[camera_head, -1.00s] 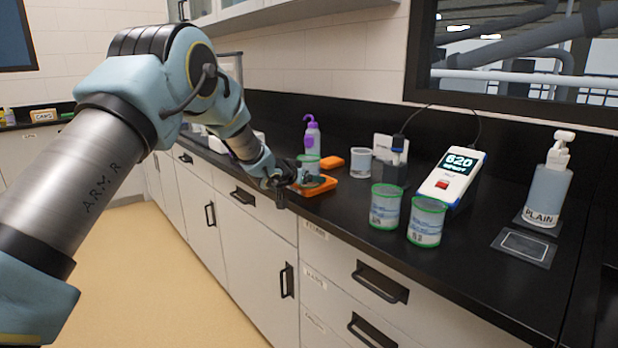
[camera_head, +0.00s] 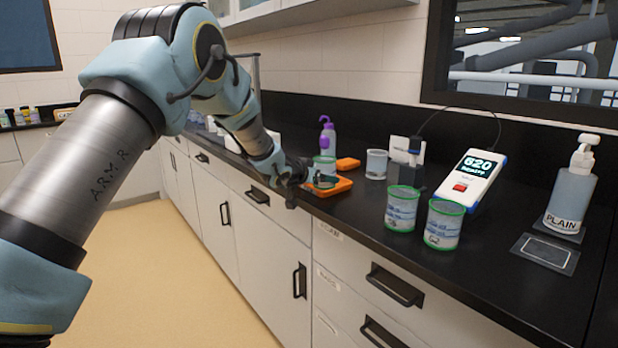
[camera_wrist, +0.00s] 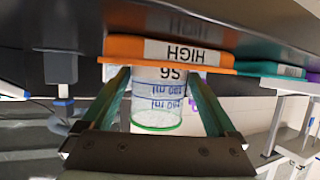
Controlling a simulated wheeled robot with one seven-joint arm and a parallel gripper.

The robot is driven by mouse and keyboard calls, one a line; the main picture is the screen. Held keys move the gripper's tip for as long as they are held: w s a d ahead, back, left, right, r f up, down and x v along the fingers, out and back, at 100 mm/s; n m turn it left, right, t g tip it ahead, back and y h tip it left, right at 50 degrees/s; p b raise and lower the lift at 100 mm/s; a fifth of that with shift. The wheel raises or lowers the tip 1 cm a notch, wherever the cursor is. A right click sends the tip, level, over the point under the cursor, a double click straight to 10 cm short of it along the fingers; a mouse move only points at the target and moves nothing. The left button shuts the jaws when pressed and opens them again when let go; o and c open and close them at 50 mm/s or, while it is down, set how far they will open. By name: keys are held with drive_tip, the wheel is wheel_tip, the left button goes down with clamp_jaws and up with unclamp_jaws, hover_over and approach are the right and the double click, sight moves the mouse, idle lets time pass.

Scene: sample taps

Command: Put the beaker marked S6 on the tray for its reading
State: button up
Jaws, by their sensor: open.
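The beaker marked S6 (camera_wrist: 158,95) is clear with blue print and a green rim. It stands upright on the orange tray marked HIGH (camera_wrist: 125,48), which looks upside down in the wrist view. In the head view the beaker (camera_head: 324,165) is on the orange tray (camera_head: 343,187), partly hidden by my gripper (camera_head: 318,178). My gripper (camera_wrist: 158,76) is open, with one finger on each side of the beaker and gaps showing. Whether the fingers touch it cannot be told.
Two green-rimmed beakers (camera_head: 402,209) (camera_head: 444,224) stand at the front right, by a meter (camera_head: 474,180) reading 620. A pale cup (camera_head: 376,164), a purple-topped bottle (camera_head: 328,137) and an orange item (camera_head: 348,163) are behind. A pump bottle marked PLAIN (camera_head: 568,190) stands far right, behind a flat pad (camera_head: 545,254).

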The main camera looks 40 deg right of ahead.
drive_tip(key=b+v, duration=0.1)
drive_tip(key=v, duration=0.8)
drive_tip(key=shift+s+a+b, duration=0.15)
drive_tip(key=shift+a+b, duration=0.15)
drive_tip(key=shift+b, duration=0.1)
drive_tip(key=shift+r, duration=0.1)
drive_tip(key=w+a+f+n+t+y, duration=0.1)
drive_tip(key=w+a+n+t+y, duration=0.3)
drive_tip(key=a, duration=0.6)
drive_tip(key=w+a+f+n+g+y, duration=0.1)
drive_tip(key=w+a+f, duration=0.1)
drive_tip(key=w+a, duration=0.7)
drive_tip(key=s+a+f+n+y, duration=0.2)
drive_tip(key=a+n+y, duration=0.15)
drive_tip(key=a, duration=1.35)
drive_tip(key=s+a+f+n+g+y, duration=0.2)
drive_tip(key=s+a+n, duration=0.1)
drive_tip(key=s+a, duration=0.7)
drive_tip(key=s+a+f+n+g+y, duration=0.25)
drive_tip(key=s+a, duration=0.45)
drive_tip(key=a, duration=0.5)
wheel_tip(320, 180, up, 6)
drive_tip(key=p, duration=0.5)
drive_tip(key=shift+a+f, duration=0.15)
drive_tip(key=shift+a, duration=0.05)
